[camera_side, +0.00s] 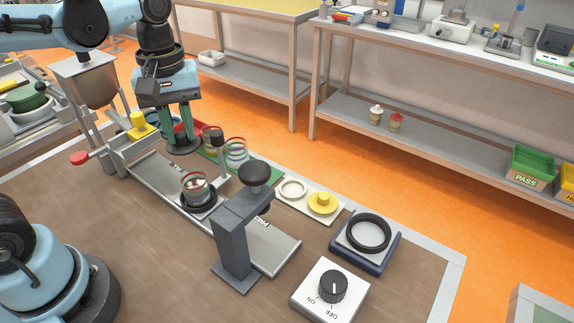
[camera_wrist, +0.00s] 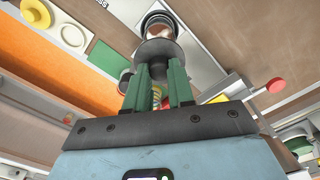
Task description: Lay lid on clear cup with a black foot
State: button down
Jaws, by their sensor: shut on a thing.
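A clear cup (camera_side: 196,184) with a black foot stands upright on the grey rail, with something pale and brown inside. It also shows at the top of the wrist view (camera_wrist: 160,22), beyond my fingertips. My gripper (camera_side: 184,147), with green fingers, is left of and behind this cup in the side view. In the wrist view its fingers are shut on a grey disc-shaped lid (camera_wrist: 157,51). The lid is apart from the cup in the side view, where it is hard to make out at the fingertips.
Two other clear cups (camera_side: 236,152) stand on a green mat behind the rail. A grey press (camera_side: 238,235) with a black knob straddles the rail to the right. A white ring and a yellow lid (camera_side: 322,203) lie on a white plate. A hopper (camera_side: 85,82) stands at left.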

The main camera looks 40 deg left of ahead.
aim_at(187, 153)
jog(key=shift+f, duration=2.95)
jog(key=shift+f, duration=0.85)
jog(key=c, duration=0.9)
grip_release()
jog(key=shift+o, duration=0.4)
jog(key=o, duration=0.5)
jog(key=shift+r, duration=3.55)
